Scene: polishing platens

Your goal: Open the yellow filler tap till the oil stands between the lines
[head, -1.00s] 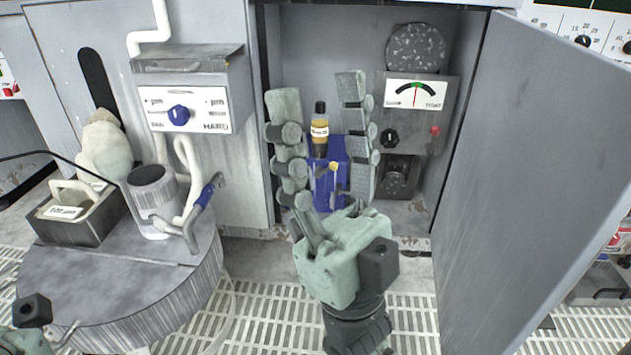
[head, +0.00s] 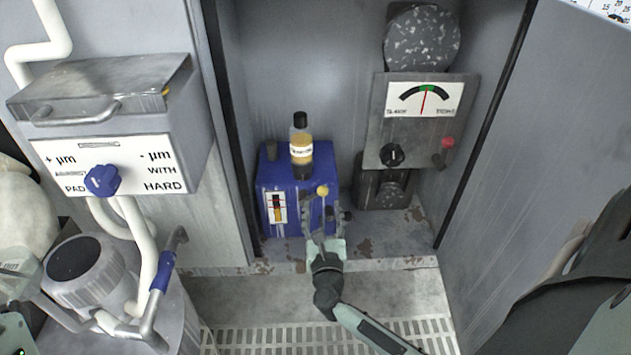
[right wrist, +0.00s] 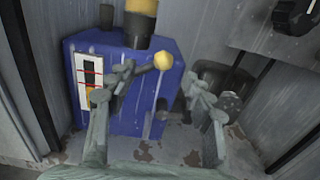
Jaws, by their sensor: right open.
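The blue oil box (head: 268,182) stands on the cabinet floor, with a bottle of amber oil (head: 301,148) upside down on its top. The yellow tap knob (head: 322,190) is on its front; it also shows in the right wrist view (right wrist: 163,61). The sight gauge (head: 278,208) left of it has two red lines. In the right wrist view the gauge (right wrist: 90,84) looks dark above and amber near and below the lower line. My right gripper (head: 322,222) is open and empty, just in front of and below the knob, its fingers either side of it in the right wrist view (right wrist: 162,85).
A grey meter box (head: 375,125) with a dial, black knob and red button is right of the oil box. The cabinet door (head: 535,140) stands open at right, the cabinet wall (head: 225,215) at left. A blue-handled pipe (head: 160,270) is at lower left.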

